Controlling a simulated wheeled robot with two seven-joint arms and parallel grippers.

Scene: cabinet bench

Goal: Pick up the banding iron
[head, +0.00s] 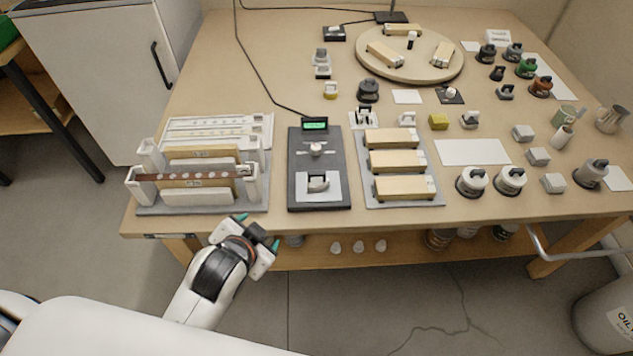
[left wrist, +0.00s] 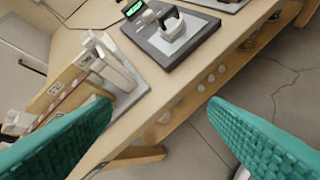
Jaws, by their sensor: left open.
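What looks like the banding iron (head: 318,183), a small pale body with a dark handle on top, sits on a white plate at the front of a dark board (head: 301,155). It also shows near the top of the left wrist view (left wrist: 173,27). My left gripper (head: 258,231) is open and empty, just off the front edge of the bench, left of and nearer than the iron. Its teal fingertips stand wide apart in the left wrist view (left wrist: 160,125), with floor and bench edge between them. My right gripper is not in view.
A rack (head: 257,200) with upright boards stands left of the dark board, close to my left gripper. A grey tray (head: 433,190) of wooden blocks lies to its right. A green display (head: 315,124) stands behind. The bench (head: 290,221) has a shelf underneath.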

